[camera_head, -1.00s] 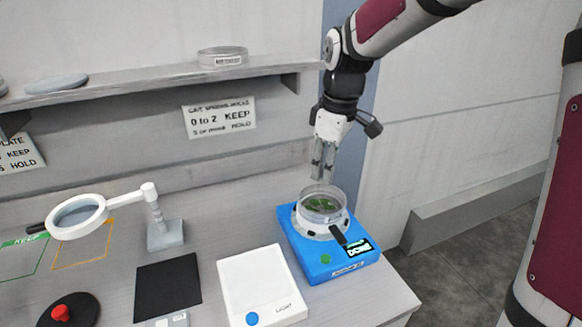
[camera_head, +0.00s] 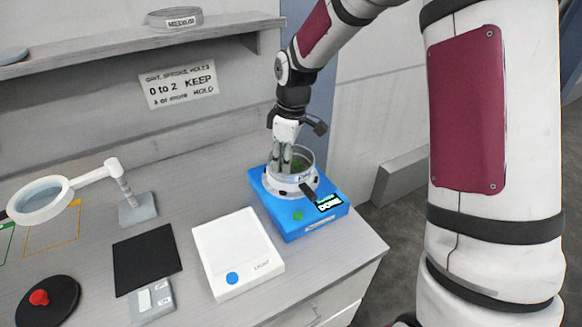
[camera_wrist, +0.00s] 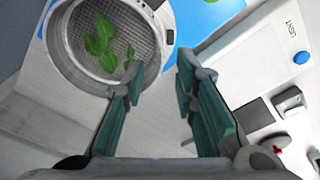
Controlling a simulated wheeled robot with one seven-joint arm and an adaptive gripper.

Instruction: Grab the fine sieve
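The fine sieve (camera_head: 306,160) is a clear-walled round dish with green leaves in it, seated on a blue machine (camera_head: 290,228) whose small screen reads DONE. In the wrist view the sieve (camera_wrist: 72,62) shows its mesh floor and leaves at upper left. My gripper (camera_head: 284,168) points down at the sieve's left side in the head view. In the wrist view my gripper (camera_wrist: 158,72) is open, its left finger overlapping the sieve's rim and its right finger outside it. I cannot tell whether either finger touches the wall.
A white light box (camera_head: 238,252), a black mat (camera_head: 147,262) and a red-button disc (camera_head: 47,305) lie to the left. A ring magnifier (camera_head: 42,199) stands on a grey base. A shelf (camera_head: 120,50) above holds a labelled round dish (camera_head: 175,18); a sign (camera_head: 178,86) hangs below.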

